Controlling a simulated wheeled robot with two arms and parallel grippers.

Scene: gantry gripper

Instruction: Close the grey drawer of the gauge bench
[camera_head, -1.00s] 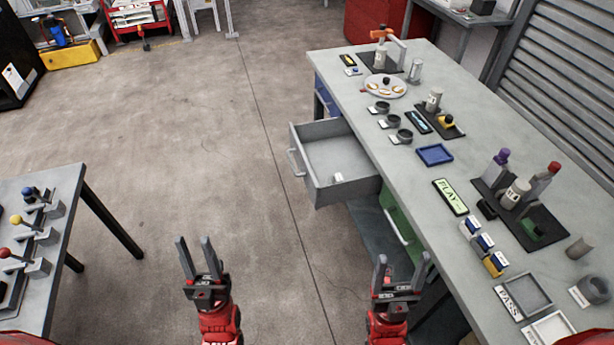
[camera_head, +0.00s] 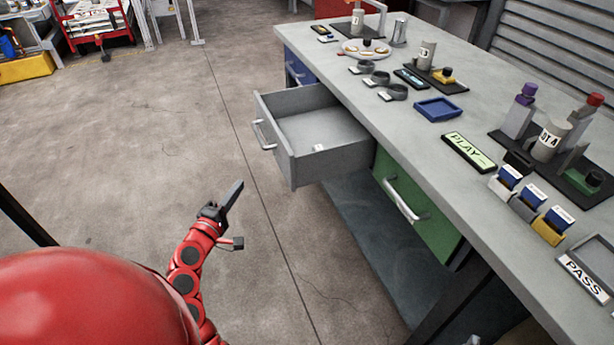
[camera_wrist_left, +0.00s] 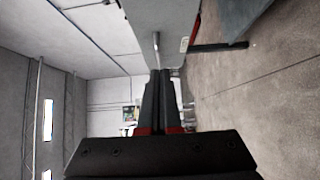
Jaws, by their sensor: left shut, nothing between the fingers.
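The grey drawer (camera_head: 285,160) of the gauge bench (camera_head: 400,95) stands pulled out to the left, with a light bar handle (camera_head: 264,134) on its front. A small white item (camera_head: 318,147) lies inside it. My left gripper (camera_head: 234,194) is shut and empty, in front of and nearer than the drawer front, apart from it. In the left wrist view its fingers (camera_wrist_left: 160,82) are together, and a grey panel (camera_wrist_left: 180,25) with a light handle (camera_wrist_left: 156,41), seemingly the drawer front, shows beyond the tips. My right gripper is out of view.
A green drawer (camera_head: 430,220) and a blue drawer (camera_head: 297,68) sit flush on either side of the grey one. The benchtop holds bottles, trays and card boxes. The floor left of the drawer is clear. My red arm covers the lower left.

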